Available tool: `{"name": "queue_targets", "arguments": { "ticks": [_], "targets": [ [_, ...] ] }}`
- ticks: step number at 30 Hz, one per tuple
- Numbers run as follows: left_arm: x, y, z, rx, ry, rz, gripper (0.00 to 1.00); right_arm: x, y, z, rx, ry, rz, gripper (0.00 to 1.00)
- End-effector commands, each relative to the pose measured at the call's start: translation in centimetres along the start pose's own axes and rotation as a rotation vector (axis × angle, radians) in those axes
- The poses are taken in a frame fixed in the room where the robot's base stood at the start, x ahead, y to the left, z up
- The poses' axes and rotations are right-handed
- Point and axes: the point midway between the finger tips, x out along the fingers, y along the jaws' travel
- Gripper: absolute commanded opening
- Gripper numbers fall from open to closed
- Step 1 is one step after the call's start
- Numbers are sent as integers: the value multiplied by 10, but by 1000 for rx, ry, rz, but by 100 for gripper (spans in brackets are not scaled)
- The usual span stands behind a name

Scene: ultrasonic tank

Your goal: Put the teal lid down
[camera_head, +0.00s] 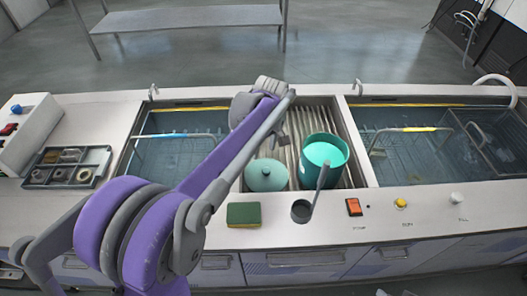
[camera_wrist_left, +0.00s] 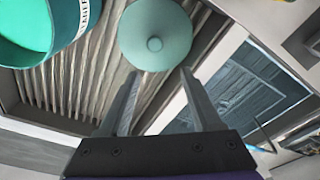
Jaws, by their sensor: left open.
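The teal lid (camera_head: 266,176) is a round disc with a small knob. It lies knob up on the ribbed draining section between the two tanks, beside the teal pot (camera_head: 325,152), which stands open at the top. In the left wrist view the lid (camera_wrist_left: 155,35) is just beyond my fingertips, and part of the pot (camera_wrist_left: 40,30) shows at upper left. My left gripper (camera_wrist_left: 160,75) is open, with nothing between its fingers. In the head view my left arm largely hides it. My right gripper is not in view.
Water-filled tanks lie left (camera_head: 165,160) and right (camera_head: 410,150) of the ribbed section. On the front ledge are a green-yellow sponge (camera_head: 244,215), a dark round cup with a handle (camera_head: 301,211) and an orange switch (camera_head: 354,207). A grey parts tray (camera_head: 68,167) sits far left.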

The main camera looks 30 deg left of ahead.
Motion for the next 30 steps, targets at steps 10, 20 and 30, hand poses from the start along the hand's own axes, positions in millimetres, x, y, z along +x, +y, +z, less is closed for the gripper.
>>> {"name": "queue_targets", "arguments": {
  "ticks": [10, 20, 30],
  "targets": [
    [-76, 0, 1, 1, 0, -1, 66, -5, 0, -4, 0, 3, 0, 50],
    [-103, 0, 0, 0, 0, -2, 66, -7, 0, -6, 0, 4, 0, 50],
    [-103, 0, 0, 0, -1, -2, 66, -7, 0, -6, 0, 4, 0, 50]
  ]
}}
